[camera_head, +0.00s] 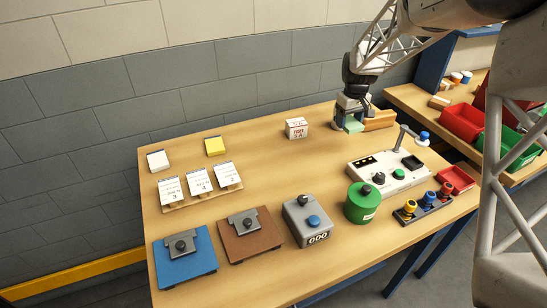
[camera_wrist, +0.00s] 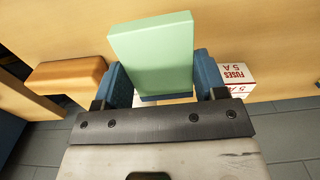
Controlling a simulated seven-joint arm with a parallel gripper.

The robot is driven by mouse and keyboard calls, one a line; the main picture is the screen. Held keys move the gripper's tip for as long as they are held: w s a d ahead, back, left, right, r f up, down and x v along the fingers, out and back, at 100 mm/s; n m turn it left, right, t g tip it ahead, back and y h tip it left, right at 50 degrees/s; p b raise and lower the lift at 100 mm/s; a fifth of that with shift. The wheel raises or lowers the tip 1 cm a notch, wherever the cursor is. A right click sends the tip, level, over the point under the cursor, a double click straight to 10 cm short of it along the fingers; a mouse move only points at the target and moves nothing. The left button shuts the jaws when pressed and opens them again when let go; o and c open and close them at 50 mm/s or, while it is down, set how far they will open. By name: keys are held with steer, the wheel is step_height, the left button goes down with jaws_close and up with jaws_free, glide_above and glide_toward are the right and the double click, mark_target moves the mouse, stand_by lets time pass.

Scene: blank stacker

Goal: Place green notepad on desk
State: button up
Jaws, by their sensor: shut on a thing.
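The green notepad (camera_wrist: 152,58) is a pale green block between the two blue fingers of my gripper (camera_wrist: 160,84) in the wrist view. The fingers are shut on its sides. In the head view, my gripper (camera_head: 350,115) is low over the back right of the wooden desk (camera_head: 270,165), and the notepad (camera_head: 352,124) shows at its fingers. I cannot tell whether the notepad touches the desk.
A fuse box (camera_head: 296,128) stands left of my gripper, and a wooden block (camera_head: 379,120) is close on its right. A yellow notepad (camera_head: 215,146) and a white notepad (camera_head: 158,160) lie at the back left. A control panel (camera_head: 390,176) stands in front.

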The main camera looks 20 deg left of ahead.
steer(key=shift+a, duration=0.1)
steer(key=s+a, duration=0.2)
steer(key=a, duration=1.1)
glide_above(187, 154)
steer(key=shift+r, duration=0.15)
steer(key=shift+f, duration=3.15)
steer(key=shift+f, duration=1.85)
